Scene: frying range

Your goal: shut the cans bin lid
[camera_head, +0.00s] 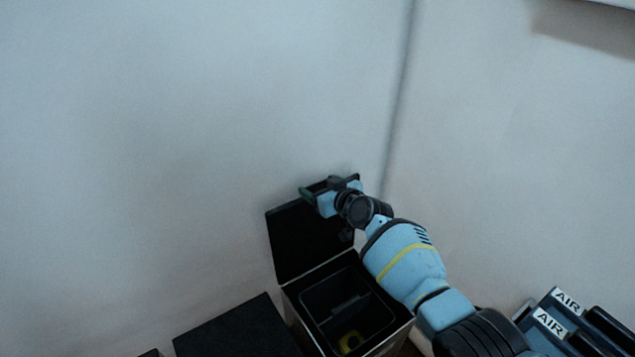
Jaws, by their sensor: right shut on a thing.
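The bin (290,310) stands near the wall corner with its black lid (296,246) raised, leaning upright at the back. Inside the open bin is a dark liner (315,299), with a yellow item (350,341) low in it. My right gripper (317,194) is at the top edge of the raised lid, shut on it. My right forearm covers the lid's right part and some of the bin's right side. My left gripper is out of view.
A black flat-topped box (238,330) stands just left of the bin. Dark units with AIR labels (551,323) are at the lower right. Pale walls (180,130) close off the back and right side.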

